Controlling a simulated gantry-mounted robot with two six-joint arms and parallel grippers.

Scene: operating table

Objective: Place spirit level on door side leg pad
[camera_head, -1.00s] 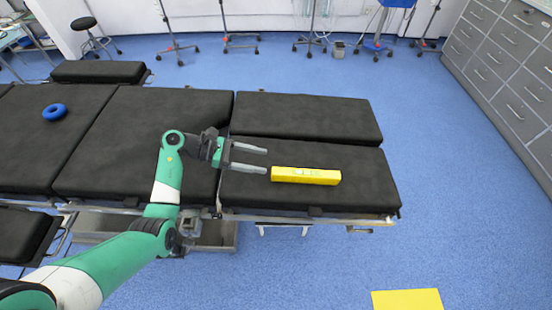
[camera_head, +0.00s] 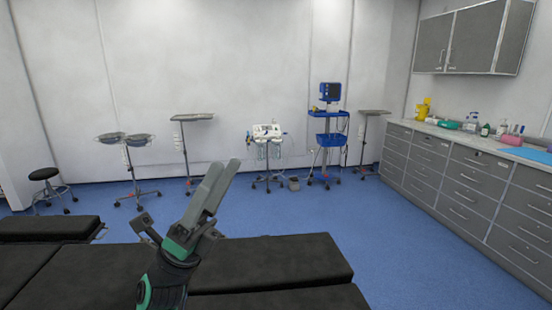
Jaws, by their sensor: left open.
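My left gripper (camera_head: 220,170) is raised above the operating table with its two grey fingers pointing up. The fingers are open and hold nothing. Two black leg pads show at the bottom: the far leg pad (camera_head: 295,262) and part of the near leg pad (camera_head: 290,298), which is cut off by the lower edge. I cannot tell which is the door side pad. The yellow spirit level is out of view. My right gripper is not in view.
Grey drawer cabinets with a counter (camera_head: 440,134) stand at the right. A blue cart (camera_head: 328,140) and several wheeled stands line the back wall. A stool (camera_head: 43,175) stands at the left. Open blue floor (camera_head: 390,225) lies between table and cabinets.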

